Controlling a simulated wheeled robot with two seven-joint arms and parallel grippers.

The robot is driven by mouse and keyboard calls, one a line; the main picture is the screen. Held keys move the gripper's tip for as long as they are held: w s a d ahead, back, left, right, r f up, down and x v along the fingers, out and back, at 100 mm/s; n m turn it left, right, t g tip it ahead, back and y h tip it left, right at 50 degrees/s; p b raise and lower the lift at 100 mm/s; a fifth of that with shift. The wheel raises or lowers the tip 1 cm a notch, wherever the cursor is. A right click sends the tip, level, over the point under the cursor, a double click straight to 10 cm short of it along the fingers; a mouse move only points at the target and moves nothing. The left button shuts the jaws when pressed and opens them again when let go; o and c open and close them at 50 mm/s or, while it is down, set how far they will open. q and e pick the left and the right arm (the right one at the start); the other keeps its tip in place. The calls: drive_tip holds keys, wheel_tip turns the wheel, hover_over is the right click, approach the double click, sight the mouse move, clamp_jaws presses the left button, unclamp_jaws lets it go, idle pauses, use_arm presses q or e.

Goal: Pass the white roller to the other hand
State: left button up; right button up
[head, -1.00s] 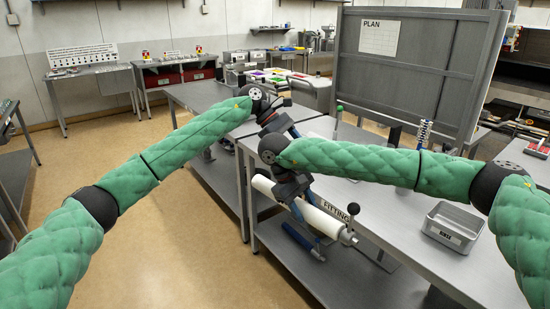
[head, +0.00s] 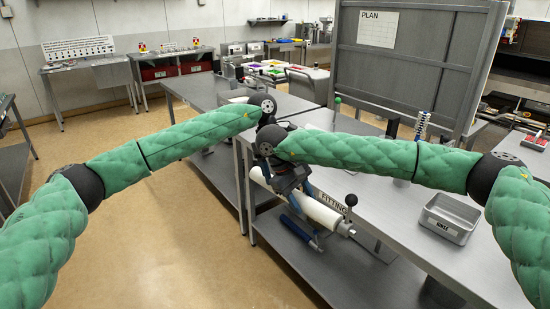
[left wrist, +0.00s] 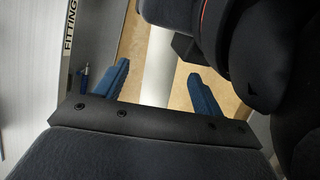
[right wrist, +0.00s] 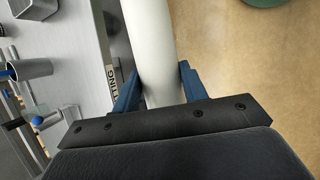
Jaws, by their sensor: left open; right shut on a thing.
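The white roller (head: 322,214) is held tilted beside the front edge of the table, above the lower shelf. My right gripper is shut on it; in the right wrist view its blue fingers (right wrist: 157,90) press on both sides of the roller (right wrist: 150,45). My left gripper is open; in the left wrist view its blue fingers (left wrist: 158,88) stand apart on either side of the roller (left wrist: 158,60), with gaps on both sides. In the head view the left gripper is mostly hidden behind my right wrist.
The grey table (head: 385,205) carries a metal bin (head: 450,217) at right and a spring stand (head: 421,130). A FITTING label (head: 332,202) is on the table's front edge. A blue object (head: 298,231) shows above the lower shelf (head: 345,270). Open floor (head: 150,230) lies at left.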

use_arm(q)
drive_tip(key=shift+x, duration=2.7)
drive_tip(key=c, duration=1.3)
drive_tip(key=shift+c, duration=0.9)
use_arm(e)
drive_tip(key=o, duration=1.5)
drive_tip(key=shift+c, duration=0.2)
drive_tip(key=shift+r, duration=0.1)
